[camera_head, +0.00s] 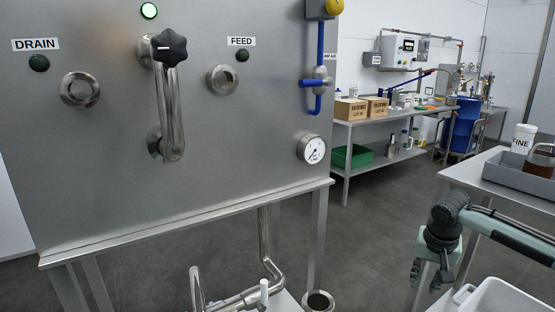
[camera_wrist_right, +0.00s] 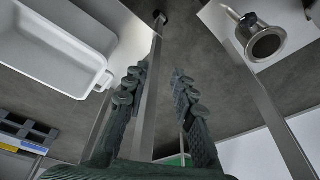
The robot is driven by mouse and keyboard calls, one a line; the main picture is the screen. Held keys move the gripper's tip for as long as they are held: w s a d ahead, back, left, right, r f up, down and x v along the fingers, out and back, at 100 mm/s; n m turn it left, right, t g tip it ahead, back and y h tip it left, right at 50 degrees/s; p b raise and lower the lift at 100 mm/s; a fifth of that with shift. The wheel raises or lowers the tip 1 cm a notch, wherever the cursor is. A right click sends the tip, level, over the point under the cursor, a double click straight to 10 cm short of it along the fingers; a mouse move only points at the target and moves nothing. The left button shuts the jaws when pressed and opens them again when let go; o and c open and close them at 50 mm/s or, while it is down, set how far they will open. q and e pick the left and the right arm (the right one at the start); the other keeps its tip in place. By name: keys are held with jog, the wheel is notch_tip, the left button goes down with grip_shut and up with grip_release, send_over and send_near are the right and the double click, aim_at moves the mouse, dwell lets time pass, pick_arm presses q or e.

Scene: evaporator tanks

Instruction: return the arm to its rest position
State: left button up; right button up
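My right arm (camera_head: 505,230) comes in from the right edge in the head view. Its gripper (camera_head: 428,277) hangs fingers-down at the lower right, between the steel panel and the side table. In the right wrist view the gripper (camera_wrist_right: 160,75) has its two dark fingers apart, with nothing held between them. A metal leg and the grey floor show behind the fingers. My left arm and gripper are not seen in the head view.
A steel panel (camera_head: 235,130) with a black star knob (camera_head: 169,47) and a gauge (camera_head: 311,149) fills the left. A side table (camera_head: 466,174) holds a grey tray (camera_head: 500,173). Open floor (camera_head: 375,210) lies between.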

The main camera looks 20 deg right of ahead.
jog(key=s+a+f+n, duration=0.25)
jog(key=a+f, duration=0.25)
jog(key=f, duration=0.5)
jog(key=s+a+f+n, duration=0.2)
jog(key=a+f+n, duration=0.15)
jog(key=f, duration=0.55)
jog(key=s+a+f+n, duration=0.2)
jog(key=s+a+f, duration=0.3)
jog(key=a, duration=0.3)
jog(key=s+a+f+n+t+y, duration=0.1)
jog(key=s+a+f+n, duration=0.2)
jog(key=a+f, duration=0.4)
jog(key=shift+s+a+f, duration=0.35)
jog(key=shift+s+a, duration=0.25)
jog(key=shift+s, duration=0.25)
